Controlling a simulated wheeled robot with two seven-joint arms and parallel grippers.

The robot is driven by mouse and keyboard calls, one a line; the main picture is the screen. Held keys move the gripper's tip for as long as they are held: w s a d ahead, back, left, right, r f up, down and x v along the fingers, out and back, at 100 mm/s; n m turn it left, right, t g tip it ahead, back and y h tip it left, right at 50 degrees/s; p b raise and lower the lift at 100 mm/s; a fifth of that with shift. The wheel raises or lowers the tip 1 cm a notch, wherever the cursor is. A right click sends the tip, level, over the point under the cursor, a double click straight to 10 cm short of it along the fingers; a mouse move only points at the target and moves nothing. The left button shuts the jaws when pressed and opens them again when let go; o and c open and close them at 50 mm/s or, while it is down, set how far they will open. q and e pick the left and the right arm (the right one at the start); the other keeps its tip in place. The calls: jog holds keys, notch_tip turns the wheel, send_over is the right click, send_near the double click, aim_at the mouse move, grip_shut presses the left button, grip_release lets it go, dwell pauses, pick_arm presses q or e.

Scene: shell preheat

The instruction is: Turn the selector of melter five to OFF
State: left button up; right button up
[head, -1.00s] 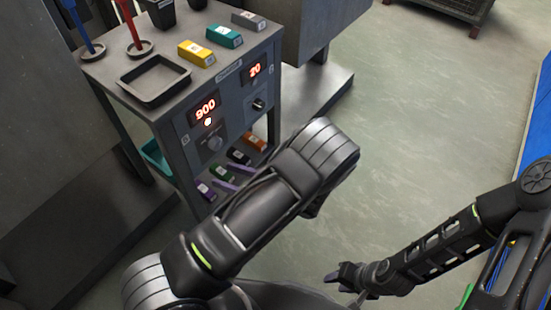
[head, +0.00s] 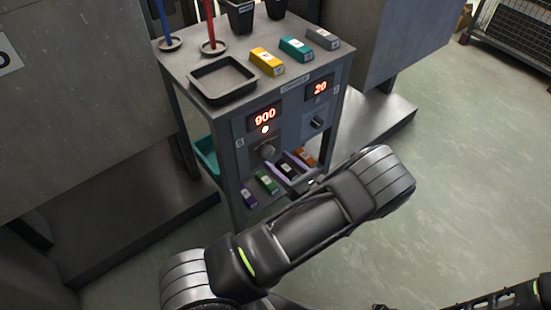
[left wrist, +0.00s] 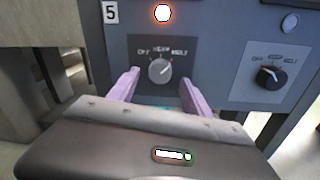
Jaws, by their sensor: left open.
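In the left wrist view, the grey round selector of melter five (left wrist: 160,70) is on a dark plate under a lit lamp, beside the label 5. Its pointer mark appears turned to the upper right, toward MELT; OFF is printed at the upper left. The selector also shows in the head view (head: 267,152), below the red 900 display (head: 264,117). My left gripper (left wrist: 159,78) is open, its purple fingers on either side of the selector in the picture. I cannot tell whether they touch it.
A black selector (left wrist: 270,76) is on the right of the same panel, below the 20 display (head: 320,87). The top holds a black tray (head: 224,78) and several coloured blocks, including a yellow one (head: 267,61). More blocks lie on the shelf below. Open floor is at the right.

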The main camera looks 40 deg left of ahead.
pick_arm(q)
jog(key=shift+x, duration=1.2)
grip_shut()
